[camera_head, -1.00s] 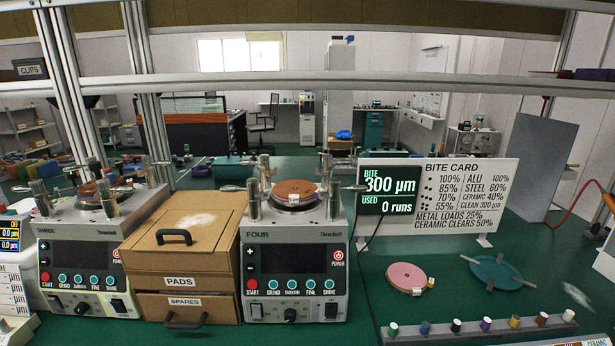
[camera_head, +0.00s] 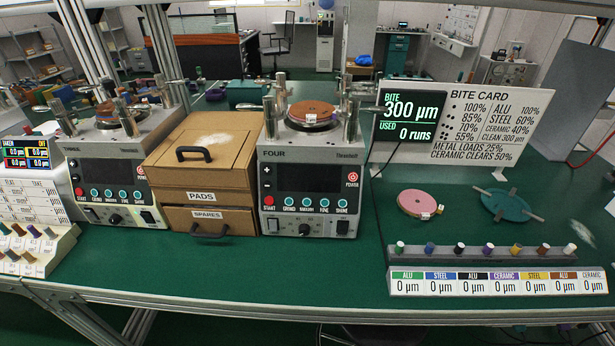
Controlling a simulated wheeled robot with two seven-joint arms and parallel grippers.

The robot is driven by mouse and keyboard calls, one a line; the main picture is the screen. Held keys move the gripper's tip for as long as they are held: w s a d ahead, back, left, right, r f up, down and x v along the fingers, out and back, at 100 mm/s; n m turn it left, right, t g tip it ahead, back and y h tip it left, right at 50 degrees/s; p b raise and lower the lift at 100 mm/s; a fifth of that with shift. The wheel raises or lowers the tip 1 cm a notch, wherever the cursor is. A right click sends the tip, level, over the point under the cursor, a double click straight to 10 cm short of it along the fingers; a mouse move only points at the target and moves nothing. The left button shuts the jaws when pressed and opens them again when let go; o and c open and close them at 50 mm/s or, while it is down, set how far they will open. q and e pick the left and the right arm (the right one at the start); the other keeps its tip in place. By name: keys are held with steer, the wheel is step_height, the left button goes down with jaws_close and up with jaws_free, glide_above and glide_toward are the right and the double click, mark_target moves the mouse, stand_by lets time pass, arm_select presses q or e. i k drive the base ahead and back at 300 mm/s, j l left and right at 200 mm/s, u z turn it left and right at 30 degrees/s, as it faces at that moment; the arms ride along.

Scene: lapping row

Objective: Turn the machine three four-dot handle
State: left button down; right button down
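Machine three (camera_head: 115,165) stands at the left of the green bench, marked THREE on its front, with a dark screen, a row of teal buttons and a black knob. On its top is a brown disc (camera_head: 114,112) ringed by several metal posts with handles (camera_head: 124,112). The dots on these handles are too small to tell, so I cannot say which is the four-dot handle. Machine four (camera_head: 310,170), of the same kind, stands right of the cardboard drawers. Neither of my grippers is in view.
The cardboard PADS and SPARES drawers (camera_head: 204,170) fill the space between the machines. A bite card (camera_head: 480,115) and a display (camera_head: 410,112) stand behind a pink disc (camera_head: 416,203) and a teal disc (camera_head: 505,205). A rack of coloured pegs (camera_head: 480,257) is at the right. The front bench strip is clear.

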mark_target(90, 87)
steer(key=j+z, duration=0.15)
steer(key=z, duration=0.4)
steer(key=k+j+z, duration=0.45)
steer(key=j, duration=0.45)
steer(key=k+j+z, duration=0.5)
steer(key=k+j, duration=0.2)
